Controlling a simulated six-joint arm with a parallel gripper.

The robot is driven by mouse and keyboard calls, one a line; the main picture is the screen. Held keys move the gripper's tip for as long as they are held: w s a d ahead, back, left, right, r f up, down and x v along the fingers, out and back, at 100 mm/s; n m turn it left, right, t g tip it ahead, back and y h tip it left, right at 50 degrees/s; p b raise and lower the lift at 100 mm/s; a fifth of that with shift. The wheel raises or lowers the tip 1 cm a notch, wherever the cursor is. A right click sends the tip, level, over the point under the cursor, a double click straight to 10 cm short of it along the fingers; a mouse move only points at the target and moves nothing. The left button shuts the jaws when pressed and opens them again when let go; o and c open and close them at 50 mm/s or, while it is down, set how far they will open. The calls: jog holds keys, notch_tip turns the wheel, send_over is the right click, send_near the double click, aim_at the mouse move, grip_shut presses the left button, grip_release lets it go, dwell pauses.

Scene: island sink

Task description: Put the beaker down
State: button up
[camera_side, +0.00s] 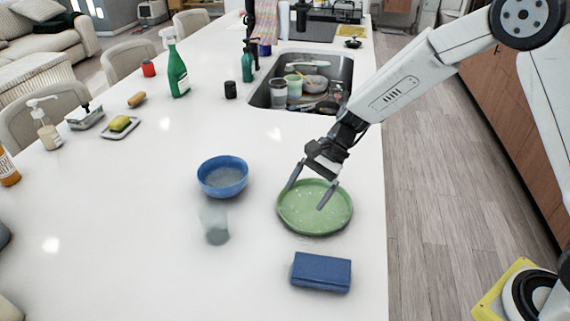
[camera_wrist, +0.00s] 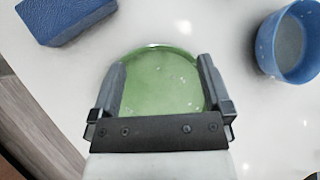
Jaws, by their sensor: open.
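A clear glass beaker (camera_side: 215,222) stands on the white counter in the side view, just in front of the blue bowl and left of the green plate. It is see-through and hard to make out; I cannot pick it out surely in the wrist view. My gripper (camera_side: 307,197) is open, with nothing between its fingers, over the green plate (camera_side: 315,222). In the wrist view my open fingers (camera_wrist: 161,62) frame the plate (camera_wrist: 160,85). I cannot tell whether the fingertips touch it.
A blue bowl (camera_side: 222,177) stands left of the plate, and a blue block (camera_side: 321,272) lies in front of it. The sink (camera_side: 300,82) holds several dishes. A green spray bottle (camera_side: 177,67) stands farther back.

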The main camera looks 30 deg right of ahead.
jog(key=s+d+r+n+t+h, duration=0.1)
jog(key=s+d+n+t+h, duration=0.2)
jog(key=s+d+n+h, duration=0.5)
jog(key=s+d+n, duration=0.4)
jog(key=s+d, duration=0.2)
jog(key=shift+s+d+r+n, duration=0.2)
jog(key=shift+s+d+n, duration=0.1)
jog(key=shift+s+n, duration=0.1)
